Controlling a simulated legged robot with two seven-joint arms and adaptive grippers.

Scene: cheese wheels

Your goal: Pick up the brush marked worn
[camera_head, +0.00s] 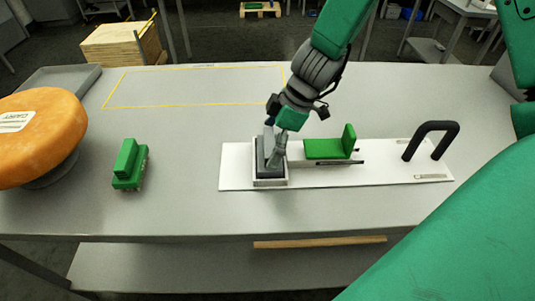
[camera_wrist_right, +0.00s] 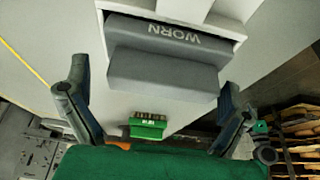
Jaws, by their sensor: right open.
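The grey brush marked WORN (camera_wrist_right: 168,36) sits in a white open-topped holder (camera_wrist_right: 215,22), its label upside down in the right wrist view. The brush (camera_head: 267,160) and holder (camera_head: 270,184) also show in the head view, at the left end of a white board. My right gripper (camera_head: 274,146) is over the brush, partly covering it. In the right wrist view its fingers are spread on either side of the brush's raised block, with nothing held. A green brush (camera_head: 130,166) stands apart on the table to the left. My left gripper is not in view.
The white board (camera_head: 385,176) also carries a green L-shaped piece (camera_head: 328,149) and a dark arched handle (camera_head: 432,138). An orange cheese wheel (camera_head: 50,142) is at the left. A yellow outline (camera_head: 200,105) marks clear table behind. The front table edge is close to the board.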

